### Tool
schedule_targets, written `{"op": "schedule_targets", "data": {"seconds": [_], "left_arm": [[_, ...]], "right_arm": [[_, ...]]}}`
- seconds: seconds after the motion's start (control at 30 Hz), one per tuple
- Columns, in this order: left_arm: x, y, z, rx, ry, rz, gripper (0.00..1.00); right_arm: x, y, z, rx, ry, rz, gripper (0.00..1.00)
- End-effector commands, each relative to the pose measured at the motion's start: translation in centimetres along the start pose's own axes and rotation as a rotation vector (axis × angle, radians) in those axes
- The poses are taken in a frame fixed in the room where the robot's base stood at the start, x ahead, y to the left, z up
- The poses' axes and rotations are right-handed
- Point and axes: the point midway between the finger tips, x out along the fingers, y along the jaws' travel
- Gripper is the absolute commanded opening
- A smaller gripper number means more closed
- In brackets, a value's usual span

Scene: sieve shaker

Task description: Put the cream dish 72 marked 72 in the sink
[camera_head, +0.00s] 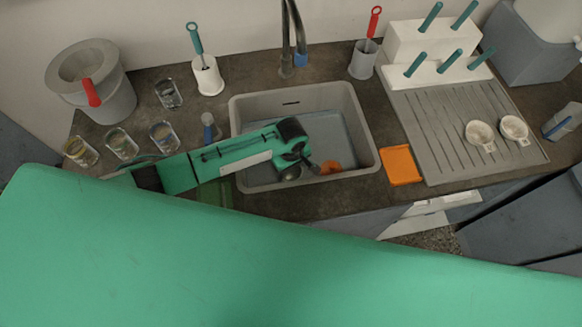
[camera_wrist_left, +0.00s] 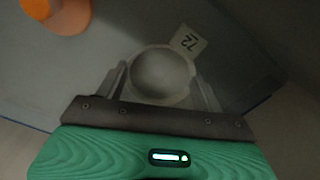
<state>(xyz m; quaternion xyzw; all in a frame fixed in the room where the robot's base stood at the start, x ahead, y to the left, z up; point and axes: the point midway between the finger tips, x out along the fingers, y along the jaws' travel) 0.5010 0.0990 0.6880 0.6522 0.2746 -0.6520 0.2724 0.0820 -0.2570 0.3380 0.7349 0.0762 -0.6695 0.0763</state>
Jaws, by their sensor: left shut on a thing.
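The cream dish 72 (camera_wrist_left: 160,73) shows in the left wrist view as a small round dish with a flat tab marked 72 (camera_wrist_left: 188,41). It lies between the two fingers of my left gripper (camera_wrist_left: 162,84), which is shut on it. In the head view my left gripper (camera_head: 302,170) is inside the outline of the grey sink (camera_head: 366,140), over its basin, and mostly hides the dish. I cannot tell whether the dish touches the sink floor. My right gripper is not in view.
An orange object (camera_head: 331,167) lies in the sink near my left gripper; it also shows in the wrist view (camera_wrist_left: 60,12). The tap (camera_head: 286,62) stands behind the sink. Two cream dishes (camera_head: 480,135) (camera_head: 514,128) sit on the ribbed drainer, beyond an orange pad (camera_head: 400,165). Glasses (camera_head: 163,136) stand left.

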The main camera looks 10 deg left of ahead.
Motion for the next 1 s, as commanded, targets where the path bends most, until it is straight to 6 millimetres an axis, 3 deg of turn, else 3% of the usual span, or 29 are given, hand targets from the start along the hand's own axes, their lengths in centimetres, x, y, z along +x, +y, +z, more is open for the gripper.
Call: {"op": "schedule_targets", "data": {"seconds": [0.37,0.4,0.5,0.83,1.0], "left_arm": [[0.4,0.0,0.0,-0.001,0.000,0.002,0.45],[0.4,0.0,0.0,0.000,0.001,0.001,0.75],[0.4,0.0,0.0,0.000,0.001,0.001,0.91],[0.1,0.1,-0.1,0.001,0.001,0.003,0.91],[-2.3,0.1,0.0,0.001,0.000,0.004,0.91]], "right_arm": [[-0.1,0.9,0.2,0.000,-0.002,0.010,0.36],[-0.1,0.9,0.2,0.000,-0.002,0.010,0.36],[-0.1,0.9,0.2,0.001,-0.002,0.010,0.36],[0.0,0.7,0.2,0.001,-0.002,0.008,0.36],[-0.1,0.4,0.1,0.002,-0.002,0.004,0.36]]}}
